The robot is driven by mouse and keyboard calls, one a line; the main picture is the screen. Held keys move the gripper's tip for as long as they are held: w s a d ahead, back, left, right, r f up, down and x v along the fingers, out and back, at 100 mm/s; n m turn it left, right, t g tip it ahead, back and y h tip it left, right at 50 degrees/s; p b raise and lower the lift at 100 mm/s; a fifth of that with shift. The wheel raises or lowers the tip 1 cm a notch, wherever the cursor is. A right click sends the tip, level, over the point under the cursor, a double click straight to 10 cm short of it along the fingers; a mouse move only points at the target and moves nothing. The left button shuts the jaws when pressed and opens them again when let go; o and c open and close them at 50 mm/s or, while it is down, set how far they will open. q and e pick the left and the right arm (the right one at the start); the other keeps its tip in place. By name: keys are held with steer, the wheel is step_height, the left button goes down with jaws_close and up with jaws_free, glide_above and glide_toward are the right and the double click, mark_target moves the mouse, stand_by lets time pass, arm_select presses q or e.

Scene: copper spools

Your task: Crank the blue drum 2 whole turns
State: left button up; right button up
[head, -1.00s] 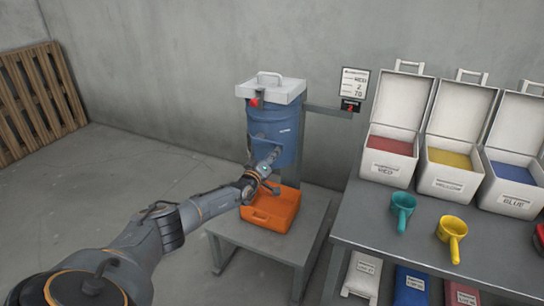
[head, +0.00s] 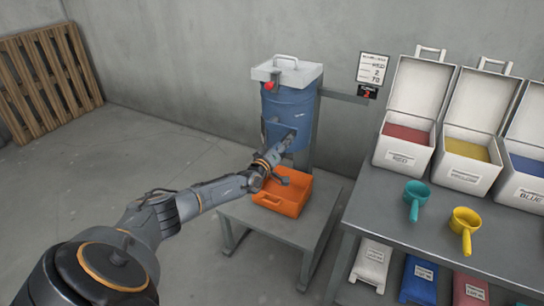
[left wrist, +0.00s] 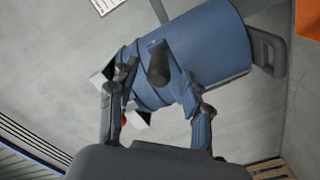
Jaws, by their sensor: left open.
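The blue drum (head: 287,112) has a white lid (head: 287,72) with a red part at its front. It hangs on a post above an orange tray (head: 284,196). My left gripper (head: 288,141) is at the drum's lower front, and its arm hides part of that side. In the left wrist view, the open fingers (left wrist: 158,78) reach toward the drum (left wrist: 215,55). A dark knob (left wrist: 158,66), apparently the crank's grip, lies between the fingertips. I cannot tell whether they touch it. My right gripper is not in view.
A grey stand (head: 322,205) carries the orange tray. On the right, a table (head: 372,215) holds open white bins and teal (head: 416,192) and yellow (head: 466,220) scoops. A small sign (head: 373,68) is beside the drum. Open floor lies left.

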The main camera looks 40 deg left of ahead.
arm_select(q)
steer(key=v, duration=0.9)
steer(key=shift+s+d, duration=0.1)
stand_by(0.4)
